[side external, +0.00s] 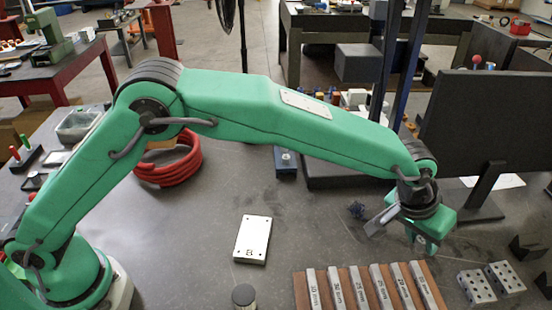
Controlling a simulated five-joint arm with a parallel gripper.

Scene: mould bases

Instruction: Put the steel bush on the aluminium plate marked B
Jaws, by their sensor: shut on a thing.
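The aluminium plate marked B (253,238) lies flat on the dark worktop, left of centre, with its letter near the front edge. Its top is bare. My gripper (386,226) is at the right, above the worktop and well to the right of plate B. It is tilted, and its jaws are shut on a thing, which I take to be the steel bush. The jaws and the wrist hide most of it, so its outline is not clear.
A wooden rack with several marked steel blocks (362,284) stands at the front. A dark short cylinder (243,297) is in front of plate B. Drilled blocks (476,288) are at right. The worktop around plate B is mostly free.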

